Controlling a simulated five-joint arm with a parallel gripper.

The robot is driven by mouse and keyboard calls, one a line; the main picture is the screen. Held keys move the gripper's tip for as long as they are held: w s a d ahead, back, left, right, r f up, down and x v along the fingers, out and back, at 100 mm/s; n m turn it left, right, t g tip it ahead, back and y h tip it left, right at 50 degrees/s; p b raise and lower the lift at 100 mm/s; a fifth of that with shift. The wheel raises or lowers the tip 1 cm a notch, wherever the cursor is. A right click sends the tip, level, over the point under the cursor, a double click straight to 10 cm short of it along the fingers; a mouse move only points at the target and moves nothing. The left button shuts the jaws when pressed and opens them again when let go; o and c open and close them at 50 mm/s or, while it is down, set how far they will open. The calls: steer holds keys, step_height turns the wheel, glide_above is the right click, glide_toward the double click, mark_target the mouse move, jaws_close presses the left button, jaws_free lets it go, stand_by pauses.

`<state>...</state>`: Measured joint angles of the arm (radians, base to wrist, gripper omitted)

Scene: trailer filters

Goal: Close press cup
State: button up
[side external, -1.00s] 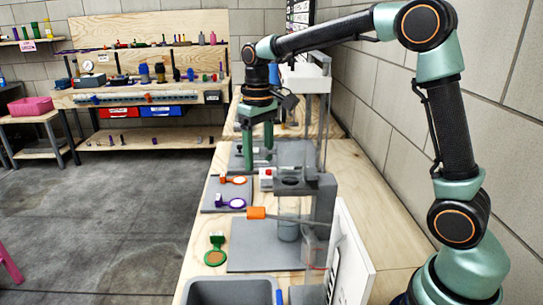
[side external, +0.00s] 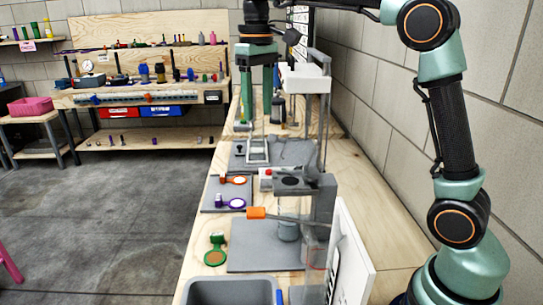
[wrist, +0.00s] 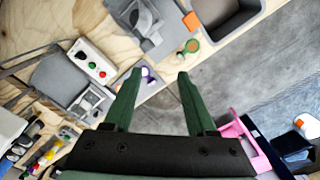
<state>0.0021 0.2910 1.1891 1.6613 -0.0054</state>
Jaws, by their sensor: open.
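My gripper (side external: 257,115) is open and empty, raised above the bench, with its two green fingers pointing down. In the wrist view the fingers (wrist: 160,73) are spread with nothing between them. Below it, a pale frame-like piece, which looks like the press cup (side external: 258,150), sits on a dark grey base plate (side external: 295,150). The cup also shows left of the fingers in the wrist view (wrist: 90,104). I cannot tell whether its lid is shut. A press with a white head (side external: 305,78) and tall posts stands over the plate.
A button box (side external: 266,178) sits nearer than the plate. A second device with an orange-ended lever (side external: 257,213) stands closer to the camera. Orange and purple hinged holders (side external: 231,203) lie left, a green one (side external: 215,250) nearer. A grey bin (side external: 232,291) is at the front.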

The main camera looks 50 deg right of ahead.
steer(key=shift+r, duration=0.2)
steer(key=shift+s+r+n, duration=0.1)
steer(key=shift+r+n, duration=0.05)
steer(key=shift+n, duration=0.15)
jaws_close()
step_height(320, 180, up, 5)
steer(key=n+t, duration=0.2)
steer(key=n, duration=1)
glide_above(273, 136)
steer(key=s, duration=0.1)
steer(key=s+r+n+t, duration=0.25)
steer(key=s+n, duration=0.25)
steer(key=n, duration=0.9)
steer(key=x, duration=1.3)
steer(key=shift+f, duration=0.2)
